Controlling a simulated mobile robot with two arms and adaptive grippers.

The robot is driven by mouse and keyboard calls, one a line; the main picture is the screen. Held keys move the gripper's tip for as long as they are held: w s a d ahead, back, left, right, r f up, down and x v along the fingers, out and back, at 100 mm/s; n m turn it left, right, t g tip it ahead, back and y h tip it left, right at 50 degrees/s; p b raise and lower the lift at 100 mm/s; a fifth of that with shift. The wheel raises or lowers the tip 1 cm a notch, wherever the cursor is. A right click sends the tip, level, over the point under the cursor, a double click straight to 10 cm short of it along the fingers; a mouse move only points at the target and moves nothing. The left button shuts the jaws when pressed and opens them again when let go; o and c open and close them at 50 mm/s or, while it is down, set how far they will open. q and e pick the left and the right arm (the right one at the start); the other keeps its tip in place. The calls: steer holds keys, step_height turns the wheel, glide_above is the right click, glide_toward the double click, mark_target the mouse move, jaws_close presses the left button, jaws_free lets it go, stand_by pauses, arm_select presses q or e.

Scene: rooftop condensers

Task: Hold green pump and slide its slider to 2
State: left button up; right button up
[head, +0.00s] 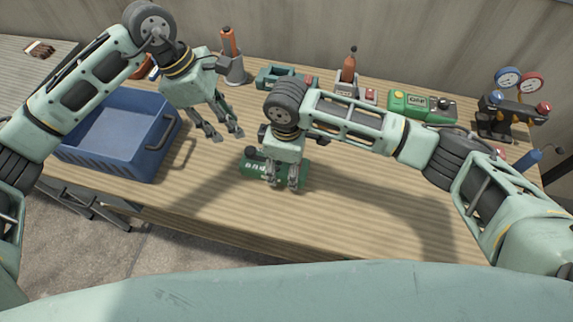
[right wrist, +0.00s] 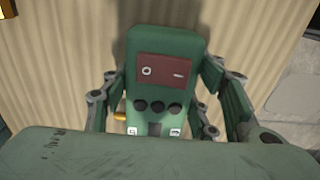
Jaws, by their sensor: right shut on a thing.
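The green pump (head: 250,170) lies on the wooden table, partly hidden by my right gripper (head: 283,184). That gripper points down and its fingers are closed on the pump's sides. In the right wrist view the pump (right wrist: 160,45) sits between the fingers, with a maroon panel (right wrist: 163,70) bearing a ring and a dash, and several dark round buttons. White marks show near its lower edge, and an orange bit sticks out at its left. The slider's setting cannot be read. My left gripper (head: 224,136) is open and empty above the table, left of the pump.
A blue bin (head: 118,180) stands at the table's left. Along the back are an orange-handled tool in a grey holder (head: 233,72), a teal device (head: 285,76), a bright green device (head: 402,105) and a gauge set (head: 500,118). The table's front middle is clear.

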mark_target(244, 157)
arm_select(q)
steer(key=shift+c, duration=0.2)
arm_select(e)
steer(key=shift+c, duration=0.6)
arm_select(q)
steer(key=c, duration=0.4)
steer(key=shift+a+f, duration=0.15)
steer(key=shift+c, duration=0.8)
steer(key=a+f+h, duration=0.1)
steer(key=a, duration=0.2)
steer(key=a+f+h, duration=0.1)
steer(key=a+h, duration=0.1)
steer(key=a+f+h, duration=0.2)
steer(key=a, duration=0.1)
steer(key=shift+w+a+f+n, duration=0.1)
steer(key=shift+w+a+n, duration=0.15)
steer(key=shift+a+n, duration=0.15)
jaws_close()
steer(key=x, duration=0.9)
steer(key=shift+d+f, duration=0.2)
steer(key=shift+f, duration=0.05)
steer(key=shift+s+d, duration=0.15)
steer(key=shift+d, duration=0.4)
steer(key=shift+s+d, duration=0.15)
steer(key=shift+d, duration=0.35)
